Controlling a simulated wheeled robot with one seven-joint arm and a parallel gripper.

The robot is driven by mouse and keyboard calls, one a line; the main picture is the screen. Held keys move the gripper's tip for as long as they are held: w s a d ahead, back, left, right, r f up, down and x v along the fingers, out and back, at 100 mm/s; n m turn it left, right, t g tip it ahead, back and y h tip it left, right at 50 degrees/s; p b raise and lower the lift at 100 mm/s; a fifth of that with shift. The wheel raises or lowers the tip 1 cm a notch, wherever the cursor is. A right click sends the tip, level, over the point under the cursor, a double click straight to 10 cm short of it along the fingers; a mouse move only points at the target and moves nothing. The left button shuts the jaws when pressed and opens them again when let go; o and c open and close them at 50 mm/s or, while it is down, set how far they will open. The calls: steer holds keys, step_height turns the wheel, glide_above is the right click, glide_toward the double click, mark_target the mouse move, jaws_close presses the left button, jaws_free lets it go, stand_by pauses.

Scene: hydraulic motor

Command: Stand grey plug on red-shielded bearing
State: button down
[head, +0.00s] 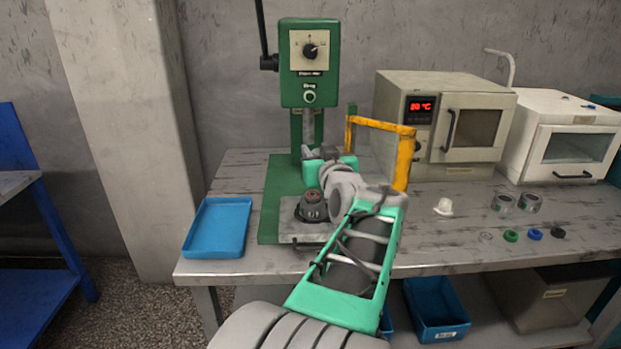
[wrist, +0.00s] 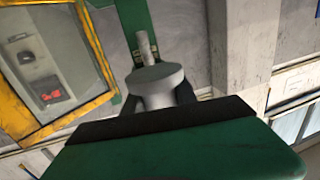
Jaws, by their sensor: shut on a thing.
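The grey plug (wrist: 155,82), a wide disc with a thin stem, is held between the dark fingers of my gripper (wrist: 158,98) in the wrist view. In the head view my gripper (head: 318,156) is beneath the press head, behind and above a dark grey housing (head: 314,213). The plug is too small there to make out clearly. A reddish ring, probably the red-shielded bearing (head: 312,195), shows on top of the housing. The plug is apart from it. The bearing cannot be seen in the wrist view.
The green press (head: 309,62) stands behind my gripper, with a yellow guard frame (head: 404,160) close on the right. A blue tray (head: 217,228) lies left. A white part (head: 443,207), two metal cylinders (head: 502,203) and several small rings (head: 511,236) lie right.

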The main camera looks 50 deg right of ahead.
steer(key=w+d+f, duration=0.1)
steer(key=f, duration=0.1)
steer(key=w+d+f, duration=0.1)
steer(key=w+f, duration=0.1)
steer(key=w+d+f, duration=0.2)
steer(key=shift+f, duration=0.1)
step_height(320, 180, down, 3)
steer(key=shift+w+d+f+b, duration=0.1)
steer(key=shift+d+f+b, duration=0.05)
steer(key=shift+b, duration=0.25)
steer(key=shift+f+b, duration=0.35)
steer(key=shift+b, duration=0.15)
steer(key=shift+f, duration=0.15)
steer(key=c, duration=1.5)
jaws_free()
steer(key=shift+f+b, duration=0.15)
steer(key=shift+b, duration=0.15)
steer(key=o, duration=0.5)
